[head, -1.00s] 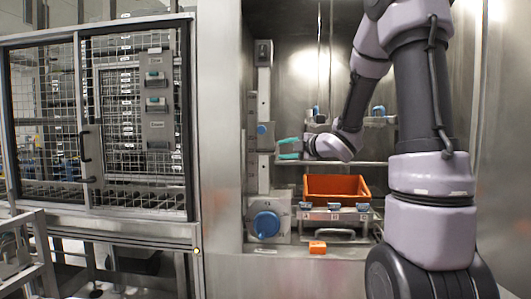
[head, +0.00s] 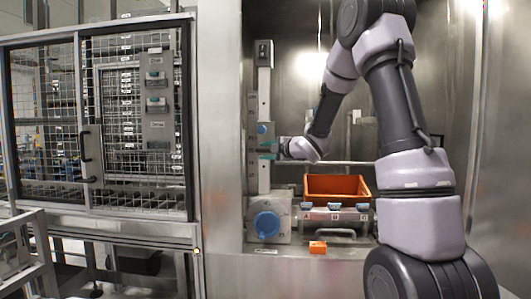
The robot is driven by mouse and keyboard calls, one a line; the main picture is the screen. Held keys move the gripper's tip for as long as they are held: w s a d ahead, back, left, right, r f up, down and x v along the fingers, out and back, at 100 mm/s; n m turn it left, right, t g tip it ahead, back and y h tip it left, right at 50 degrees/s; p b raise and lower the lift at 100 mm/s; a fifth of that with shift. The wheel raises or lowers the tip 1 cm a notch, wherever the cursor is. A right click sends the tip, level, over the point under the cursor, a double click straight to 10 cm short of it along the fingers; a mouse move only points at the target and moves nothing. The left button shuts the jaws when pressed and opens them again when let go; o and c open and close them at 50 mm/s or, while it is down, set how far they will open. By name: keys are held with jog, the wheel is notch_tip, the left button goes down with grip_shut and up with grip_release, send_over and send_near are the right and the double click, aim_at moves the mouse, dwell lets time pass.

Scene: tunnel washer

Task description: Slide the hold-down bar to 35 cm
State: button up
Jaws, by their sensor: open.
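The upright post (head: 264,93) stands at the left of the steel chamber. It carries a grey block with a small blue knob (head: 263,129). A horizontal bar (head: 350,164) runs to the right from near the post, above the orange crate; I take it for the hold-down bar. My arm covers part of it. My gripper (head: 267,150) is open, its teal fingers pointing left at the post, just below the blue knob. I cannot tell whether the fingers touch anything. Any scale marks are too small to read.
An orange crate (head: 337,197) sits below the bar on a grey fixture with blue clamps. A large blue knob (head: 266,224) is at lower left. A small orange block (head: 317,247) lies at the front ledge. A mesh guard door (head: 130,120) stands to the left.

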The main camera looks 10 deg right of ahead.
grip_shut()
jog(key=shift+f, duration=0.15)
dwell(1.1)
